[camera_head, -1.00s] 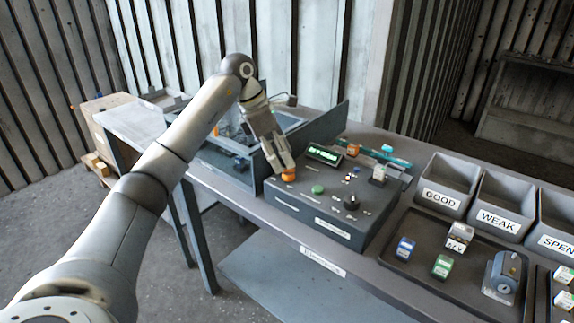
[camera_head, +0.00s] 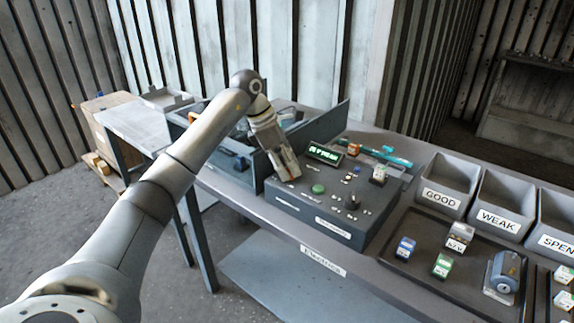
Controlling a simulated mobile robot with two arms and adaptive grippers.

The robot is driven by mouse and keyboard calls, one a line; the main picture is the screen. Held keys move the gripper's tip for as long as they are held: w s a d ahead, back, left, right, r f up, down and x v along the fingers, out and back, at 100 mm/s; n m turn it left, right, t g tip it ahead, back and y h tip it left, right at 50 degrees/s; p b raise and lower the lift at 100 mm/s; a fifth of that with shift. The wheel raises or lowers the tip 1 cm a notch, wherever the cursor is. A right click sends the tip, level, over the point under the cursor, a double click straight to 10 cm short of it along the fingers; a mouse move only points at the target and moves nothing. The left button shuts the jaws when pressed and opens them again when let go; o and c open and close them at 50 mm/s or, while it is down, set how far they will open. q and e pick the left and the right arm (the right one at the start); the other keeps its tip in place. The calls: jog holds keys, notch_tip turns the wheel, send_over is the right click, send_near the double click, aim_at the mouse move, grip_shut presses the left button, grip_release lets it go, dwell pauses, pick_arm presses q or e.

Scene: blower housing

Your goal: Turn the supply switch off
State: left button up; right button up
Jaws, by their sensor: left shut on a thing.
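The grey control console (camera_head: 315,212) stands on the bench with a lit green display (camera_head: 325,153), a green button (camera_head: 318,189) and a black knob (camera_head: 352,202). My left gripper (camera_head: 287,172) points down at the console's back left corner. Its fingers are shut where an orange knob sits, and they hide nearly all of that knob. The small labels are too fine to read, so I cannot tell the switch's position. My right gripper is not in view.
Grey bins (camera_head: 449,184) marked GOOD, WEAK and SPEN stand on the right, behind a dark tray (camera_head: 418,262) with small blocks. A teal tool (camera_head: 385,154) lies behind the console.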

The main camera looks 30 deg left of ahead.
pick_arm(q)
jog(key=shift+n, duration=0.5)
jog(key=n+t+y+p, duration=0.1)
jog(key=n, duration=0.1)
jog(key=shift+n, duration=0.4)
jog(key=n+y, duration=0.1)
jog(key=n, duration=0.3)
jog(key=shift+d+n+t+y+p, duration=0.2)
jog(key=shift+n+t+y+p, duration=0.1)
jog(key=shift+t+y+p, duration=0.1)
jog(key=n+y, duration=0.1)
jog(key=n, duration=0.3)
jog(key=shift+d+n+y, duration=0.1)
jog(key=shift+n+y, duration=0.2)
jog(key=shift+y, duration=0.1)
jog(key=n, duration=0.2)
jog(key=n+g+y, duration=0.1)
jog(key=n, duration=0.1)
jog(key=shift+n+y, duration=0.3)
jog(key=shift+n, duration=0.4)
jog(key=o, duration=1)
